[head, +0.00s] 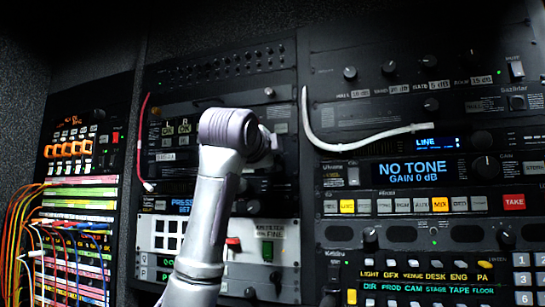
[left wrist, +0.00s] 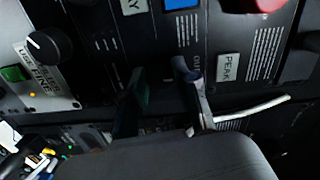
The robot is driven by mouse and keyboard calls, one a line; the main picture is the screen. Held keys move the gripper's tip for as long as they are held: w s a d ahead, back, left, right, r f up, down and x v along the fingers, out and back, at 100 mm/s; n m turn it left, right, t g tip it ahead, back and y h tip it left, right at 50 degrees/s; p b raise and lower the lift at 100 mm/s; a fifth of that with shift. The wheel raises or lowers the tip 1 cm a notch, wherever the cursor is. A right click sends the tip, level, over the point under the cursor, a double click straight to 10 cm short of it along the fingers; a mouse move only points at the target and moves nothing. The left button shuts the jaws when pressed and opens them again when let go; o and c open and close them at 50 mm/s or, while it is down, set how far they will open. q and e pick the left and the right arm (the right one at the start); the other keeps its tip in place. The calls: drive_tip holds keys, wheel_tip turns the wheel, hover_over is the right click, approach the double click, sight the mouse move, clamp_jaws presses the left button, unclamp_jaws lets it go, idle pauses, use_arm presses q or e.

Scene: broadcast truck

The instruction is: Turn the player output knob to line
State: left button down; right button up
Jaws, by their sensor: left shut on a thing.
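My left gripper (left wrist: 166,85) reaches to a dark rack panel, its two fingers on either side of a spot by a label that seems to begin with "OUT". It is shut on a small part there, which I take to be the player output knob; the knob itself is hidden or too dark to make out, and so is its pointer. In the head view my forearm and wrist cover the fingers and this part of the middle rack. My right gripper is not in view.
A blue display (head: 436,142) reads LINE; a larger one (head: 414,170) reads NO TONE, GAIN 0 dB. A white cable (head: 365,138) loops across the right rack, and a red cable (head: 140,140) hangs left of my arm. A PEAK label (left wrist: 228,67) is close beside the fingers.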

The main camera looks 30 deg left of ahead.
use_arm(q)
drive_tip(key=shift+w+f+m+p, duration=0.1)
drive_tip(key=shift+m+p, duration=0.75)
drive_tip(key=shift+m, duration=1.05)
drive_tip(key=shift+f+m+p, duration=0.1)
drive_tip(key=shift+m+p, duration=0.7)
drive_tip(key=shift+m, duration=1.1)
drive_tip(key=shift+d+m, duration=0.1)
drive_tip(key=shift+m, duration=0.2)
drive_tip(key=c, duration=1.2)
unclamp_jaws()
drive_tip(key=o, duration=0.3)
drive_tip(key=shift+r, duration=0.15)
drive_tip(key=shift+o, duration=0.2)
drive_tip(key=v, duration=1.2)
